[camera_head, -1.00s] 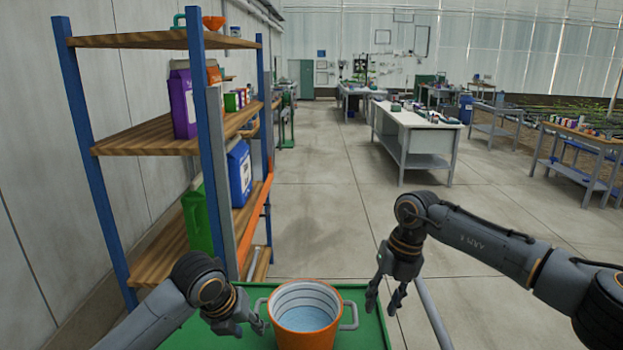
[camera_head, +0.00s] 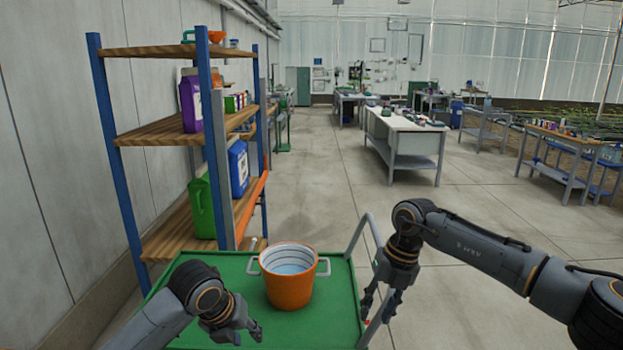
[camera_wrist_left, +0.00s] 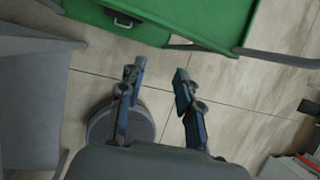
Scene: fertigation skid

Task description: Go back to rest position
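My left gripper (camera_head: 240,328) is low in the head view, over or in front of the near left part of the green cart. In the left wrist view its two fingers (camera_wrist_left: 160,88) are apart, with nothing between them and floor behind. My right gripper (camera_head: 378,303) points down at the cart's right edge, its fingers apart and empty. An orange pot (camera_head: 290,288) with two grey handles and pale blue contents stands upright on the green cart top (camera_head: 335,285). Neither gripper holds the pot.
A blue-and-orange shelf (camera_head: 175,131) with wooden boards carries cartons and jugs at the left. The cart's grey handle rail (camera_head: 372,232) rises at its right. A white workbench (camera_head: 405,128) stands farther back. Floor (camera_head: 315,190) is clear beyond the cart.

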